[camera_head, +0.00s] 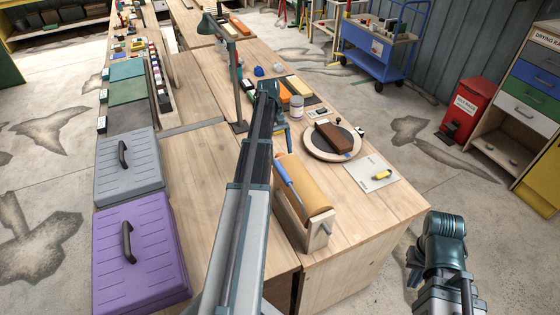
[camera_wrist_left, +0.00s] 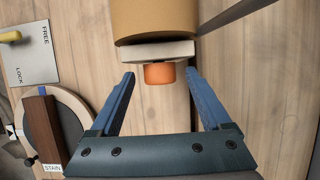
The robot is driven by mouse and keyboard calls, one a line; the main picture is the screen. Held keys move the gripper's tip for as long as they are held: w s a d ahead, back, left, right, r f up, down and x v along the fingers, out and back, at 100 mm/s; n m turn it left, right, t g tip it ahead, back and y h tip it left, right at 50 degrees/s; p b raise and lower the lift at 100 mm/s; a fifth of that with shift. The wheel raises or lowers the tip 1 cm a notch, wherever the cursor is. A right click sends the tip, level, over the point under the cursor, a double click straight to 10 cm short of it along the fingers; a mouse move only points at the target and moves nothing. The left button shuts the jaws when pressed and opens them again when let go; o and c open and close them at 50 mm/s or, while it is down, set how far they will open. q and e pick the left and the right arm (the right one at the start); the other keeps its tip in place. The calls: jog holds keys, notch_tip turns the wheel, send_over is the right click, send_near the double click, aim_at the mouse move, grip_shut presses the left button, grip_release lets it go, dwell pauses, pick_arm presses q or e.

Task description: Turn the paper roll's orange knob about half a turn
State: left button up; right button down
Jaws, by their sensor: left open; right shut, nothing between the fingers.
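The paper roll (camera_head: 311,188) is a tan cylinder lying in a wooden stand on the bench. It also shows at the top of the left wrist view (camera_wrist_left: 155,20). Its orange knob (camera_wrist_left: 160,74) sticks out from the pale end plate (camera_wrist_left: 157,53). The knob is hidden in the head view. My left gripper (camera_head: 283,142) is at the far end of the roll. Its fingers are open on either side of the knob, with a gap visible on both sides. My right gripper (camera_head: 414,271) is low at the right, off the bench, shut and empty; its fingers are small and partly hidden.
A round turntable (camera_head: 318,149) with a brown block (camera_head: 334,136) and a FREE/LOCK plate (camera_head: 366,178) are right of the roll. A white jar (camera_head: 297,107) stands behind. Grey (camera_head: 150,175) and purple (camera_head: 155,245) cases are at left. The bench's right edge is near the plate.

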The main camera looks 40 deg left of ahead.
pick_arm(q)
jog(key=shift+d+f, duration=0.15)
jog(key=shift+f, duration=0.25)
grip_shut()
jog(key=shift+s, duration=0.1)
jog(key=shift+s, duration=0.1)
